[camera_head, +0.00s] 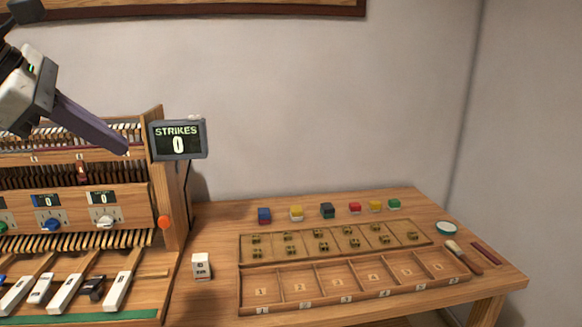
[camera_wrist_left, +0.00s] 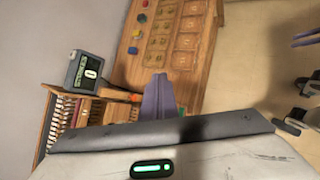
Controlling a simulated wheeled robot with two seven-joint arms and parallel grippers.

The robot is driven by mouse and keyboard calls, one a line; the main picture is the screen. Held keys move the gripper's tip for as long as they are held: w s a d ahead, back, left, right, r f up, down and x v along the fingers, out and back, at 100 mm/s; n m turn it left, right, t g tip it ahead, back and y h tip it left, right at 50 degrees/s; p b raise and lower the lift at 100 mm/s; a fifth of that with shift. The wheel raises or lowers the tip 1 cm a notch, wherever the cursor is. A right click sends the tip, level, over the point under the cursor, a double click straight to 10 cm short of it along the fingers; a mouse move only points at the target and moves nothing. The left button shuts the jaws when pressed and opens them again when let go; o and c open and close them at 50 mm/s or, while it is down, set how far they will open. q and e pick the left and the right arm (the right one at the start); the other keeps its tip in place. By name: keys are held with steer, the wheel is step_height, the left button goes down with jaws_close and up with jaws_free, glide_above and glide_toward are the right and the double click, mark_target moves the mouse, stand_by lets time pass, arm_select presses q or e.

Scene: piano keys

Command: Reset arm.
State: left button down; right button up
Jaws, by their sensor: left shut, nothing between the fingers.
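My left gripper (camera_head: 124,149) comes in from the upper left in the head view. Its long purple-grey fingers are shut with nothing between them. The tips are in the air in front of the upper part of the wooden piano mechanism (camera_head: 110,200), left of the strikes display (camera_head: 178,139). The fingers also show in the left wrist view (camera_wrist_left: 158,82). Purplish finger-like parts at the right edge of the left wrist view may be my right gripper (camera_wrist_left: 306,40); their state is unclear. The head view does not show it.
The strikes display reads 0. A white key block (camera_head: 201,266) stands on the table (camera_head: 214,216). A numbered wooden tray (camera_head: 350,297) lies to its right, with several coloured blocks behind. A round green-rimmed dish (camera_head: 446,229) and a brush (camera_head: 455,248) are at the right.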

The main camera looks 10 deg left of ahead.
arm_select(q)
steer(key=d+f+n+g+h, duration=0.1)
steer(key=d+f+n+h, duration=0.55)
steer(key=d, duration=0.65)
steer(key=d+f+n+h, duration=0.3)
steer(key=d+f+h, duration=0.55)
steer(key=d, duration=0.55)
steer(key=s+a+f+n+t+y, duration=0.1)
steer(key=a+f+n+t+y, duration=0.3)
steer(key=f+n, duration=0.6)
steer(key=s+a+f+n+t+y, duration=0.1)
steer(key=a+f+n+t+y, duration=0.1)
steer(key=f+n+y, duration=0.5)
steer(key=s+a+f+n+t+y, duration=0.1)
steer(key=a+f+n+t+y, duration=0.2)
steer(key=f+n, duration=0.9)
steer(key=s+f+n+g+y, duration=0.2)
steer(key=s+f+n+g, duration=0.5)
steer(key=s+f, duration=1.1)
steer(key=shift+s+a+g, duration=0.4)
steer(key=shift+s+a, duration=0.05)
steer(key=shift+s, duration=0.2)
steer(key=shift+f, duration=0.1)
